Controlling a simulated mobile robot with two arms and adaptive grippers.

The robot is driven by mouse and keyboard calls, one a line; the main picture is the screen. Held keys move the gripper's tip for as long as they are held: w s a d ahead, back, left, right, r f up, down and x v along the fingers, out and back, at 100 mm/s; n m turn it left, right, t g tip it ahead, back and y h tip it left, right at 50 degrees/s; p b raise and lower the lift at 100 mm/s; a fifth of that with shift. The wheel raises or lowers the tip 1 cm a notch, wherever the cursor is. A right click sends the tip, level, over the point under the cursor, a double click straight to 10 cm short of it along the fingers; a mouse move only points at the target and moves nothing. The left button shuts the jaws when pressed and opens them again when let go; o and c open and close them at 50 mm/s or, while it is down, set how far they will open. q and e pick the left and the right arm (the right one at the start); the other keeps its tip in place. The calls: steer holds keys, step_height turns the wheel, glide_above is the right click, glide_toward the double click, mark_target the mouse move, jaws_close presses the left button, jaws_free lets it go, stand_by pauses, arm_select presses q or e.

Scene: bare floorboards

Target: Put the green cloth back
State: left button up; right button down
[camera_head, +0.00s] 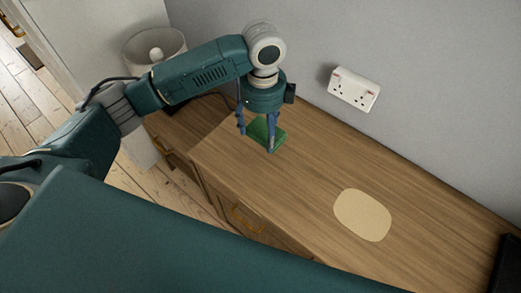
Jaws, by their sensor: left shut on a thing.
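The green cloth (262,132) looks like a small, flat, folded piece. My left gripper (257,136) points down over the left part of the wooden cabinet top (290,170) and is shut on the cloth, its fingers on either side of it. I cannot tell whether the cloth touches the wood or is held just above it. My right gripper is not in view.
A pale rounded patch or mat (362,215) lies on the cabinet top to the right. A double wall socket (353,89) is on the grey wall behind. A lamp (154,48) stands at the back left. A dark object (508,265) sits at the right edge. The wood between cloth and patch is clear.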

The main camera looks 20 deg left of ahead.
arm_select(q)
step_height(320, 180, down, 7)
steer(key=shift+a+p, duration=0.1)
steer(key=shift+p, duration=0.3)
steer(key=shift+f+p, duration=0.35)
steer(key=shift+f, duration=2.05)
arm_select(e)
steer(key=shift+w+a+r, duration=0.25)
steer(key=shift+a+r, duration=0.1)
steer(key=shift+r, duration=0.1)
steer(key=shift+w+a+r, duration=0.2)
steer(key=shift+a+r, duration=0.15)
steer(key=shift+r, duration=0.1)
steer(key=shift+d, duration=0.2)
arm_select(q)
steer(key=o, duration=1.1)
steer(key=shift+f, duration=0.1)
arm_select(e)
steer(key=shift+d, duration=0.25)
